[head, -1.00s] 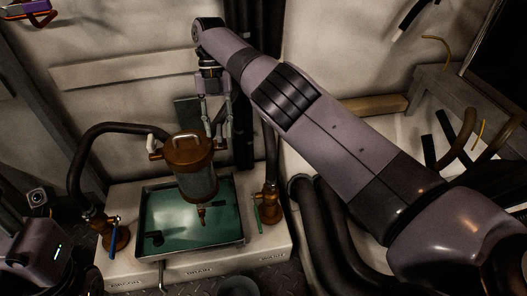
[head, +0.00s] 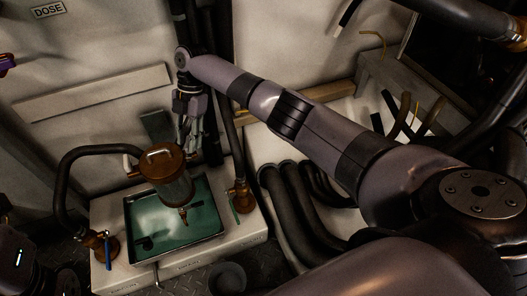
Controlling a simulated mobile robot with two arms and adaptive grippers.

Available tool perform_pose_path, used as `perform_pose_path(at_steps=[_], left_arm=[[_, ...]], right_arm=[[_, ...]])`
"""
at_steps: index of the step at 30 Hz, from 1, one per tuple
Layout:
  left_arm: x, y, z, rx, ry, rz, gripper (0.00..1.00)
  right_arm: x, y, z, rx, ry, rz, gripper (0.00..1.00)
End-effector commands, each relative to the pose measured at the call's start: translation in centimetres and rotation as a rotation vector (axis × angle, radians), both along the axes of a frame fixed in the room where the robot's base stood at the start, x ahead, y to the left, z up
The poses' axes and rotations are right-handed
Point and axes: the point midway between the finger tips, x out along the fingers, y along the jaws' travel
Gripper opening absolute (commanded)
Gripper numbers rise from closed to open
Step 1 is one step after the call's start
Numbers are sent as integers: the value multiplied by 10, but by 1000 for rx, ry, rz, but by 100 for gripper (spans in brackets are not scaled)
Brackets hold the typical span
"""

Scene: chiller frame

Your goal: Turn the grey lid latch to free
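A canister with a copper-brown lid (head: 160,162) and clear body (head: 178,190) stands over a green-bottomed tray (head: 218,226). A small pale piece (head: 133,151) sits at the lid's left side, by the end of a black hose. I cannot tell whether it is the grey lid latch, and no other latch is clear. My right gripper (head: 191,148) points down just behind and right of the lid. Its fingers look apart with nothing seen between them. The tips are small and dark, so contact with the lid is unclear.
A black hose (head: 62,180) arches left of the canister to a brass valve with a blue handle (head: 107,240). Another brass valve (head: 241,199) stands right of the tray. Thick dark pipes (head: 290,200) run to the right. A wall is close behind.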

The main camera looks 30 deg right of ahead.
Motion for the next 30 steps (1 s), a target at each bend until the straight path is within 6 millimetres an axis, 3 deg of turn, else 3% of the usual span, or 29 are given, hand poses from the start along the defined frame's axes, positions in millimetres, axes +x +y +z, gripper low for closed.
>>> perform_pose_path(at_steps=[1,6,20,30], left_arm=[[0,0,14,0,0,0,32],[0,0,32,0,0,0,32],[0,0,68,0,0,0,32],[0,0,85,0,0,0,32]], right_arm=[[-1,-1,6,1,0,-52,32],[-2,-1,5,0,0,-238,32],[-4,-1,3,0,-3,-711,32],[-8,-28,69,1,-3,-708,32]])
